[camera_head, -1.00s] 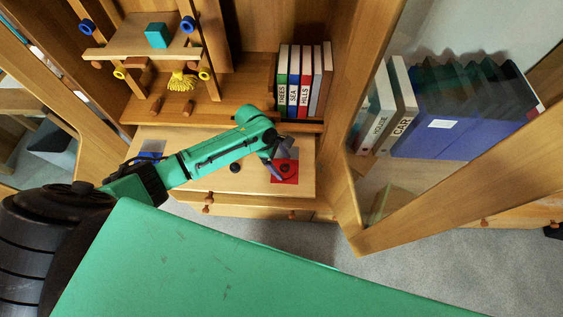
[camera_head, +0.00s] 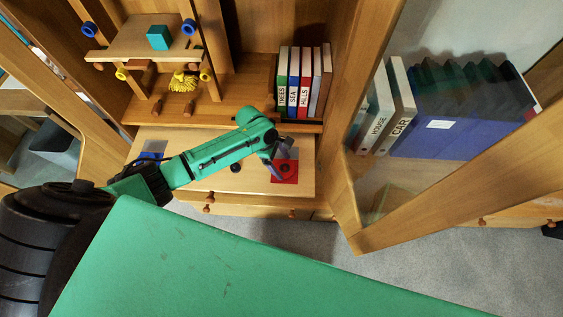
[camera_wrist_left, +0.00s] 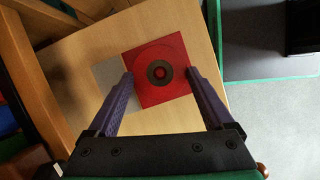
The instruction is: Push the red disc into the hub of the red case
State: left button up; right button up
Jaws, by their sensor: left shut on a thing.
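The red case (camera_wrist_left: 172,98) lies flat and open on the light wooden board, and it also shows in the head view (camera_head: 291,177). The red disc (camera_wrist_left: 143,62), with a dark ring at its middle, shows over the case in the left wrist view. My left gripper (camera_wrist_left: 159,74) has its fingers at opposite sides of the disc, shut on its rim. In the head view my left gripper (camera_head: 279,171) is over the case's left part. I cannot tell the gap between disc and hub. My right gripper is not in view.
A grey square (camera_wrist_left: 107,76) lies beside the red case. Upright books (camera_head: 293,85) stand behind. A wooden door with a glass pane (camera_head: 378,130) is at the right.

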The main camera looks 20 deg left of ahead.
pick_arm(q)
jog(key=shift+r+p, duration=0.15)
jog(key=shift+p, duration=0.15)
jog(key=shift+f, duration=0.35)
jog(key=o, duration=1.1)
jog(key=p+v, duration=0.3)
jog(key=v, duration=1.1)
jog(key=shift+a+r, duration=0.15)
jog(key=shift+r, duration=0.1)
jog(key=shift+s, duration=0.1)
